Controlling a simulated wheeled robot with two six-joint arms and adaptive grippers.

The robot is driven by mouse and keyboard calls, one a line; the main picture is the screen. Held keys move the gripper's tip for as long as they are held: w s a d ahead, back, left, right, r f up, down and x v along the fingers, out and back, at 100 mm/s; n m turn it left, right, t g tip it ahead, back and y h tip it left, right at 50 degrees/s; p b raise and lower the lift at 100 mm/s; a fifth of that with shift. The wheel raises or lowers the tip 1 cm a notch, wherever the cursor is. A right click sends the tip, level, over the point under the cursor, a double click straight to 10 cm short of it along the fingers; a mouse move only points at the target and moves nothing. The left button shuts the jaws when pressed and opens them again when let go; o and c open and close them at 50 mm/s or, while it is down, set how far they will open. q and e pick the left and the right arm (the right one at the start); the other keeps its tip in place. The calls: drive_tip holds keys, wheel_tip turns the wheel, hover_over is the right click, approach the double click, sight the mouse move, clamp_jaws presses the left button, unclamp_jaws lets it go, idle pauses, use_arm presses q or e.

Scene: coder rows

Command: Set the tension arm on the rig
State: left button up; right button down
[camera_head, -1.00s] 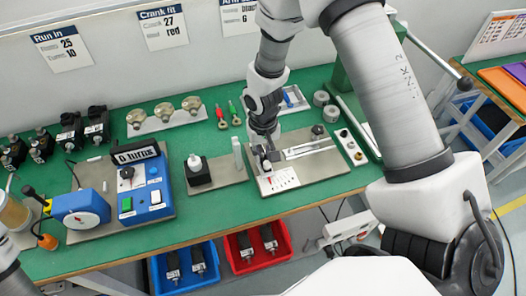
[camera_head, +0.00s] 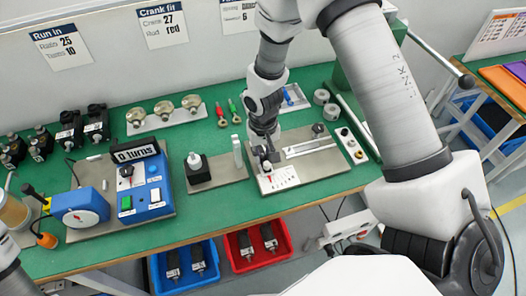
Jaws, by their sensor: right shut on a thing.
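The rig is a grey metal plate (camera_head: 318,166) on the green bench, with a white marked scale (camera_head: 281,179) at its front left and a long metal arm (camera_head: 311,147) lying across it. My right gripper (camera_head: 266,157) comes down from above at the left end of the plate, just behind the scale. It is shut on a small dark part there, which looks like the tension arm; the fingers hide most of it. My left gripper is out of view; only a piece of my left arm shows at the lower left edge.
Left of the rig, a plate (camera_head: 225,171) carries a black block and a pale cylinder. A blue counter box (camera_head: 139,187) stands further left. Blue (camera_head: 184,267) and red (camera_head: 257,254) bins sit below the front edge. Grey rings (camera_head: 322,97) lie behind the rig.

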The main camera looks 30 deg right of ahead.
sight(263, 155)
drive_tip(key=c, duration=0.9)
unclamp_jaws()
drive_tip(key=shift+c, duration=0.2)
wheel_tip(263, 155, up, 12)
